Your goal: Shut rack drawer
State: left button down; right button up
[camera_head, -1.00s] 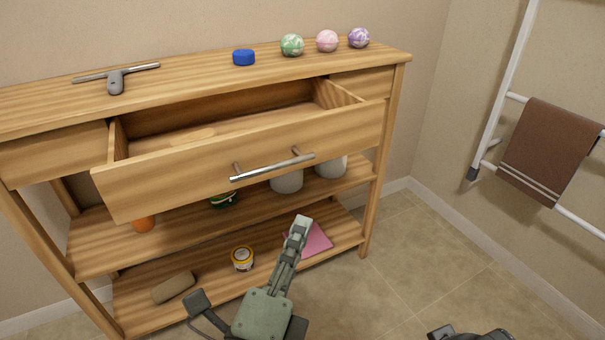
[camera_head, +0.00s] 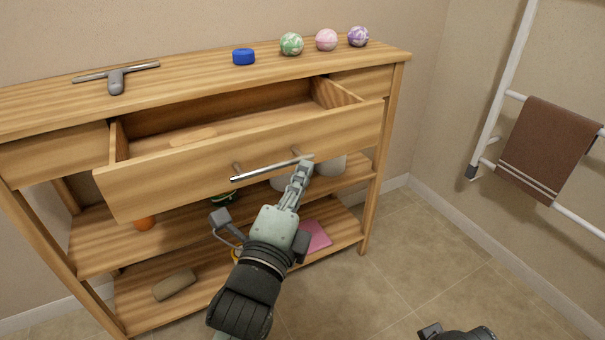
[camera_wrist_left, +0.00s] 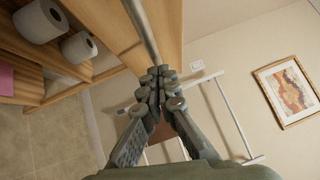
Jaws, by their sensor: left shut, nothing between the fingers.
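The wooden rack drawer (camera_head: 150,190) is pulled open from the rack (camera_head: 375,200). A pale wooden object (camera_head: 193,137) lies inside it. The drawer's metal bar handle (camera_head: 262,173) runs across its front, and the bar also shows in the left wrist view (camera_wrist_left: 140,28). My left gripper (camera_head: 304,165) is shut and empty, its fingertips at the right end of the handle; I cannot tell whether they touch it. In the left wrist view the closed fingertips (camera_wrist_left: 160,75) are near the bar. My right gripper is not clearly in view; only a dark part of me shows at the bottom right.
On the rack top are a squeegee (camera_head: 116,80), a blue puck (camera_head: 243,57) and several marbled balls (camera_head: 291,44). A towel rail (camera_head: 505,110) stands right; floor between is clear.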

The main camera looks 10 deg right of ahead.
aim_at(277, 155)
jog(key=shift+r, duration=0.15)
pick_arm(q)
jog(key=w+a, duration=0.1)
jog(key=w, duration=0.1)
jog(key=w+p, duration=0.1)
jog(key=w, duration=0.2)
jog(key=w+a+p, duration=0.1)
jog(key=w, duration=0.2)
jog(key=shift+a+r, duration=0.15)
jog(key=shift+a, duration=0.2)
jog(key=w+a, duration=0.1)
jog(key=w, duration=0.4)
jog(key=w+a, duration=0.1)
jog(key=w, duration=0.2)
jog(key=shift+w+a+p, duration=0.3)
jog(key=shift+a+p, duration=0.05)
jog(key=shift+w+a, duration=0.2)
jog(key=shift+w, duration=0.3)
pick_arm(e)
jog(key=s+a+x, duration=0.1)
jog(key=x, duration=0.5)
jog(key=shift+f, duration=0.25)
pick_arm(q)
jog(key=shift+a, duration=0.15)
